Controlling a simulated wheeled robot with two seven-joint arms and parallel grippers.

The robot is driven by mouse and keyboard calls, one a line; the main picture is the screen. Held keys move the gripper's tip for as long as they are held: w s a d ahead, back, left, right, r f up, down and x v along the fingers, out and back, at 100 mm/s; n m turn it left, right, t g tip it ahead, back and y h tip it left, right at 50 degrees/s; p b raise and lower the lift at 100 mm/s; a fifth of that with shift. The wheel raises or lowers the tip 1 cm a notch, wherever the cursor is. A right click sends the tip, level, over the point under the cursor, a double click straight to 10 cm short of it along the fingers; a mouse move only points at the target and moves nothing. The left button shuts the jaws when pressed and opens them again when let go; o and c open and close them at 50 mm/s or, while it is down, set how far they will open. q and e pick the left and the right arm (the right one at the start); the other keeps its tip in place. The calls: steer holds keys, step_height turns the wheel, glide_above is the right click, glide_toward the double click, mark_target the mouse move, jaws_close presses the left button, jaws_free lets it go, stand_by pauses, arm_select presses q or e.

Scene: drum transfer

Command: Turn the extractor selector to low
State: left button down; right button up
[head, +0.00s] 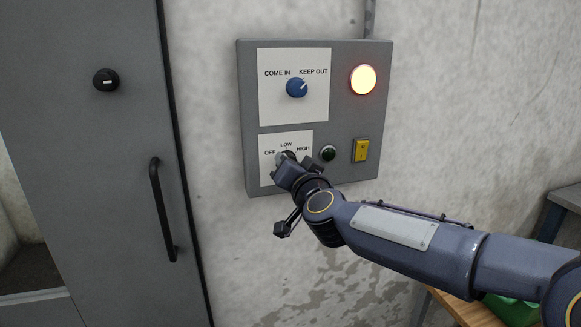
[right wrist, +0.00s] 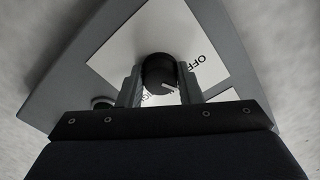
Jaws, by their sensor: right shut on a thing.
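The extractor selector is a dark round knob on a white plate (head: 268,140) marked OFF, LOW and HIGH, low on the grey control box (head: 245,110). In the head view my right gripper (head: 286,163) covers most of it. In the right wrist view the knob (right wrist: 159,70) sits between the two fingers of my right gripper (right wrist: 159,82), which is shut on it. A white pointer line shows on the knob's face, on the side towards the lower right; the LOW label is hidden there, so its exact setting is unclear. My left gripper is out of view.
Above the selector is a blue COME IN / KEEP OUT knob (head: 297,87). A lit lamp (head: 363,79), a dark green button (head: 328,153) and a yellow switch (head: 361,150) share the box. A grey door with a black handle (head: 162,208) stands left.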

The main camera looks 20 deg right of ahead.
steer(key=m+b, duration=0.1)
steer(key=m, duration=0.3)
steer(key=shift+m, duration=0.4)
stand_by(0.4)
steer(key=o, duration=1)
steer(key=s, duration=0.8)
steer(key=shift+d+p, duration=0.1)
steer(key=shift+p, duration=0.3)
